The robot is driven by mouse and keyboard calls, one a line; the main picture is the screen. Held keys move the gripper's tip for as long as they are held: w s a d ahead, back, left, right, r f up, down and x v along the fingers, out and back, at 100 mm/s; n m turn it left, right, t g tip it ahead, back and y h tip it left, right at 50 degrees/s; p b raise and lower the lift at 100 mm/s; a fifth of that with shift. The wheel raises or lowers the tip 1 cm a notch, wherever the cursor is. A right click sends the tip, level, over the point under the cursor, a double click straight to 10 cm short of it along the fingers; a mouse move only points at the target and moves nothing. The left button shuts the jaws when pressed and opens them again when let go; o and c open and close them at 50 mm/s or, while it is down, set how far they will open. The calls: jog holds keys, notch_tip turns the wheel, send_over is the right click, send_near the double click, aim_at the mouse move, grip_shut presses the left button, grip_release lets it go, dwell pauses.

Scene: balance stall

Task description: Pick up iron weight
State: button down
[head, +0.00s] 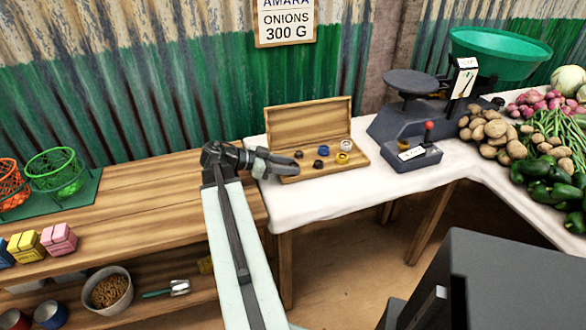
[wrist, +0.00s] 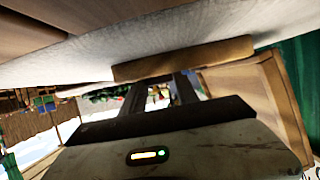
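A shallow open wooden box (head: 369,164) with a raised lid lies on the white-covered table and holds small round weights. A dark weight (head: 318,164) sits near its front. I cannot tell which of these dark weights is iron. A brass-coloured weight (head: 342,157) and a pale one (head: 346,145) are at the right. My gripper (head: 284,163) is at the box's left edge, empty, with its fingers apart. The wrist view shows the fingers (wrist: 166,88) beside the box's wooden edge (wrist: 185,60); no weight is clear there.
A dark balance scale (head: 405,118) with a green pan (head: 502,52) stands right of the box. Vegetables (head: 490,130) lie farther right. A wooden bench (head: 150,190) is at the left.

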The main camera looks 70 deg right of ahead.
jog(key=shift+r, duration=0.1)
notch_tip(320, 180, up, 10)
jog(key=p, duration=1)
jog(key=shift+w, duration=0.1)
